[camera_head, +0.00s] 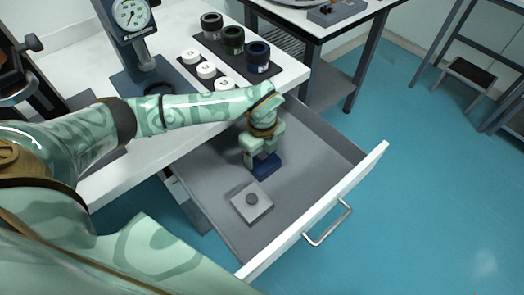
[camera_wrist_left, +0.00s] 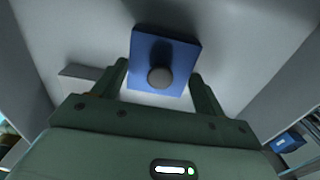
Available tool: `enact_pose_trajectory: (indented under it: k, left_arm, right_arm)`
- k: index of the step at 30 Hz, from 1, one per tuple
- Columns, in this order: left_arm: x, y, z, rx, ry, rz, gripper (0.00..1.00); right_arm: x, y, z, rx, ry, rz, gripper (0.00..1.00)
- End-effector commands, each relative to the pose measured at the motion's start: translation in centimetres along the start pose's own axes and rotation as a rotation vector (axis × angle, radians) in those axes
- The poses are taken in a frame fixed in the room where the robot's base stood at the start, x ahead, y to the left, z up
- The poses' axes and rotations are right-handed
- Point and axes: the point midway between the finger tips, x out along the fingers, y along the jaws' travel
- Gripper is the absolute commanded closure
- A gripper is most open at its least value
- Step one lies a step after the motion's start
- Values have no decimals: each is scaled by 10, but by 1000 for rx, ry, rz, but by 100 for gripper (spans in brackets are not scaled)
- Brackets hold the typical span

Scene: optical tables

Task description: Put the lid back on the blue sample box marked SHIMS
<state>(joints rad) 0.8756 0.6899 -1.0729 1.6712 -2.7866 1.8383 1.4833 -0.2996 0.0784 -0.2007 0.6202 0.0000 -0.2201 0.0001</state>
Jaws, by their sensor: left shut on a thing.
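A blue square lid with a round grey knob (camera_wrist_left: 165,57) shows between the fingers of my left gripper (camera_wrist_left: 160,80) in the left wrist view. In the head view my left gripper (camera_head: 264,153) points down inside the open drawer, shut on this blue lid (camera_head: 267,168). I cannot tell whether the lid touches the drawer floor. The fingers hide part of it in the head view. A blue box with a white label (camera_wrist_left: 287,142) shows at the lower right edge of the left wrist view; its lettering is unreadable. My right gripper is not in view.
A grey square lid with a dark knob (camera_head: 251,202) lies in the drawer (camera_head: 215,178), close to the gripper. The white table (camera_head: 130,170) carries a dark tray (camera_head: 228,62) with dark jars and white round pieces, and a dial gauge stand (camera_head: 130,20). Drawer walls surround the gripper.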

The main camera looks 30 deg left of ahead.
Motion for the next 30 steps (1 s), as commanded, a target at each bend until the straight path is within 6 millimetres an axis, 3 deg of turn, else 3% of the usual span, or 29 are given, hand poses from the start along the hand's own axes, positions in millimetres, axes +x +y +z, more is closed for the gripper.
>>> enact_pose_trajectory:
  k: [30]
  left_arm:
    - [0, 0, 0, 1, 0, 0, 51]
  right_arm:
    - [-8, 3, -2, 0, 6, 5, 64]
